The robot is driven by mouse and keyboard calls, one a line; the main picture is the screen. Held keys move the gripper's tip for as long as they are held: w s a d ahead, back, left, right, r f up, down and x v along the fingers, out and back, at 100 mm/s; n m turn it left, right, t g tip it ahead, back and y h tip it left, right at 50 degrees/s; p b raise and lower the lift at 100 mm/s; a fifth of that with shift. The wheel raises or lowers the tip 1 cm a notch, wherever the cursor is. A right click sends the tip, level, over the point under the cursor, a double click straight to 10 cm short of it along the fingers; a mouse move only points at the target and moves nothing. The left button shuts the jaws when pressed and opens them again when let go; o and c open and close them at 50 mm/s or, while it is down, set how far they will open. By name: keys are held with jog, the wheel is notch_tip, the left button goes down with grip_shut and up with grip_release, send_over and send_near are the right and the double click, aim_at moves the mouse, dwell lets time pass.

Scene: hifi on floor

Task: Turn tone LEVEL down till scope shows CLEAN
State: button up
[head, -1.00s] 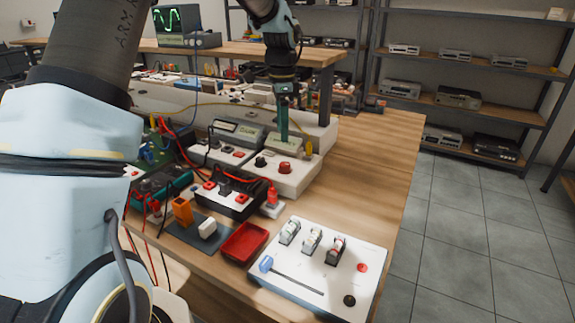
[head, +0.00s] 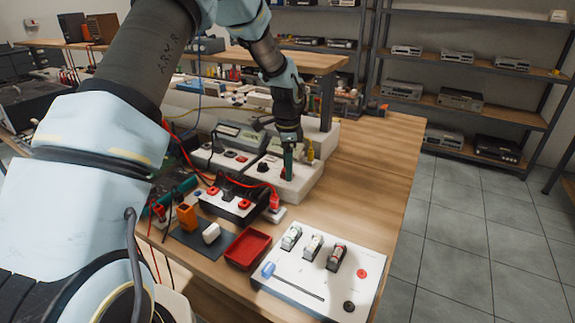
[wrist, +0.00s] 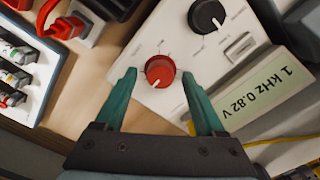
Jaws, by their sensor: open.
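The tone unit is a white sloped box (head: 301,187) on the bench. In the wrist view its red knob (wrist: 160,71) has a white pointer mark, and a black knob (wrist: 207,16) sits above right of it. Its greenish display (wrist: 272,92) reads 1 kHz 0.82V. I cannot read the knob labels. My gripper (wrist: 159,77) is open, its green fingers on either side of the red knob; I cannot tell whether they touch it. In the head view my gripper (head: 288,168) points down over the box and mostly hides that knob. The scope's screen is hidden behind my arm.
A black box with red sockets (head: 230,203) and leads stands left of the tone unit. Red and yellow cables cross the bench. The bench is bare at right.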

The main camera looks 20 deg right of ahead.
jog(key=shift+c, duration=0.2)
grip_shut()
dwell(0.3)
